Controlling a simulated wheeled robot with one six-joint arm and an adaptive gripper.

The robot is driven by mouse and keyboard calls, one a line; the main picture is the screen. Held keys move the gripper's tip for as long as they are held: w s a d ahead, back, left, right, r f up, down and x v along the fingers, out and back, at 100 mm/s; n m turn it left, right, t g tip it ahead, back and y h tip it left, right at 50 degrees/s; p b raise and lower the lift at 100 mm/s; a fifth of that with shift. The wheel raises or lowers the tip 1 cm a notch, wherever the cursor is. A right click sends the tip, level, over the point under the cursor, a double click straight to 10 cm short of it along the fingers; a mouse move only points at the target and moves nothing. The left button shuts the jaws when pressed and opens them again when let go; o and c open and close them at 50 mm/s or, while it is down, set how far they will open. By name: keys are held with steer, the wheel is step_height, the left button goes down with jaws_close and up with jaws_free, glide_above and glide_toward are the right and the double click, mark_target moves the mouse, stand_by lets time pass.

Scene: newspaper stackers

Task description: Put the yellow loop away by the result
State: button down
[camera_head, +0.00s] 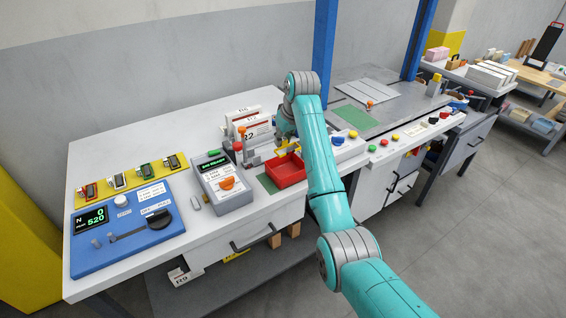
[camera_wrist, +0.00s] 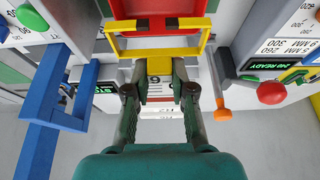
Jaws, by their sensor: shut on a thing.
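The yellow loop (camera_wrist: 160,45) is a thin rectangular frame with a yellow block at its near side. In the wrist view my gripper (camera_wrist: 160,92) is shut on that block. The loop is held in front of a red tray (camera_wrist: 160,14); whether they touch is unclear. In the head view the loop (camera_head: 282,145) shows only as a small yellow patch below my gripper (camera_head: 284,134), behind the red tray (camera_head: 287,171). A grey tester (camera_head: 222,183) with a green-lettered display and orange knob stands left of the tray. Its wrist-view display (camera_wrist: 270,64) seems to read "NO READY".
A blue panel (camera_head: 125,243) with a display and black lever lies at the left. Behind it a yellow board (camera_head: 149,170) carries several small coloured frames. A blue bracket (camera_wrist: 60,120) stands close left in the wrist view. A red ball (camera_wrist: 272,93) is close right.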

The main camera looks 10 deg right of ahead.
step_height(320, 180, down, 9)
steer(key=shift+r, duration=0.2)
steer(key=shift+f, duration=0.55)
stand_by(0.3)
steer(key=c, duration=1)
jaws_free()
steer(key=shift+r, duration=0.25)
steer(key=v, duration=1.2)
steer(key=shift+s+r, duration=0.1)
steer(key=shift+r, duration=0.25)
